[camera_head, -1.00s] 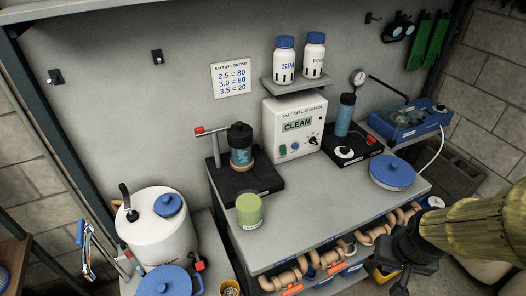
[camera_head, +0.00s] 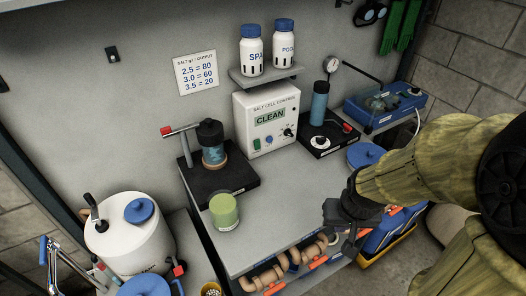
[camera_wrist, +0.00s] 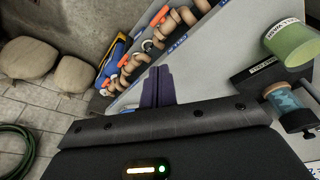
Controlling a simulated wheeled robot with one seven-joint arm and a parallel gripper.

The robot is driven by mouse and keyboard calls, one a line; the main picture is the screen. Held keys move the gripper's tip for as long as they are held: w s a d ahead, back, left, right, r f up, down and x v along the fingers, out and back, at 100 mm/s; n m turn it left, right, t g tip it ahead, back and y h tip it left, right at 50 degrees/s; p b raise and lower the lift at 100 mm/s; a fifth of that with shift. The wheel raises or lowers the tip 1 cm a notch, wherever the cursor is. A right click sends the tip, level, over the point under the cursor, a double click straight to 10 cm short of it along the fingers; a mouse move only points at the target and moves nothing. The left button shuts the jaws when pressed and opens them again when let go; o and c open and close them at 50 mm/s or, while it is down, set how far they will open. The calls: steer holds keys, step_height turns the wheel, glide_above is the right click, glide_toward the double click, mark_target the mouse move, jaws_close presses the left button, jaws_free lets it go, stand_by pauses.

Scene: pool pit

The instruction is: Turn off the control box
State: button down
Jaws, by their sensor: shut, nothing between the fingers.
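The control box (camera_head: 266,122) is a white case labelled "SALT CELL CONTROL", standing at the back of the grey bench. Its display (camera_head: 269,118) reads "CLEAN". A green switch (camera_head: 257,143) sits low on its left front, and a black knob (camera_head: 289,132) sits at the right, with small parts between them. My gripper (camera_head: 338,226) is in front of the bench's right front part, well apart from the box. In the wrist view its dark fingers (camera_wrist: 158,86) are shut together and empty. The control box is not visible in the wrist view.
A green jar (camera_head: 224,212) stands at the bench's front left. A black stand with a clamped cell (camera_head: 212,146) is left of the box; a blue cylinder (camera_head: 319,102) is right. A shelf (camera_head: 266,76) with two bottles overhangs the box. The bench middle is clear.

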mark_target(259, 147)
steer(key=w+a+f+m+t+y+b, duration=0.1)
steer(key=w+a+f+b, duration=0.1)
steer(key=w, duration=0.4)
steer(key=w+a+f+m+t+y+b, duration=0.1)
steer(key=w+a+f+m+t+b, duration=0.1)
steer(key=w+f, duration=0.2)
steer(key=w+a+f+m+t+y+b, duration=0.1)
steer(key=w+a+f+t+b, duration=0.1)
steer(key=w+f, duration=0.2)
steer(key=shift+w+a+f+m, duration=0.1)
steer(key=shift+w+a+m, duration=0.1)
steer(key=shift+w, duration=0.7)
steer(key=shift+w+a+m, duration=0.1)
steer(key=shift+w+a, duration=0.1)
steer(key=shift+w, duration=0.7)
steer(key=w+a+m+y, duration=0.1)
steer(key=w+a+f+t+y+b, duration=0.1)
steer(key=w, duration=0.1)
steer(key=w+a+m+t+b, duration=0.1)
steer(key=shift+w+a+f+m+y, duration=0.25)
steer(key=shift+w+a+m+y, duration=0.05)
steer(key=shift+a+y, duration=0.1)
steer(key=w+m+t+y, duration=0.1)
steer(key=w+a+m+t+y+b, duration=0.1)
steer(key=w+a+r+m+t+y, duration=0.1)
steer(key=shift+w+a+r+m+b, duration=0.1)
steer(key=shift+w+a+m+b, duration=0.2)
steer(key=shift+b, duration=0.1)
steer(key=shift+r, duration=0.25)
steer(key=shift+a, duration=0.1)
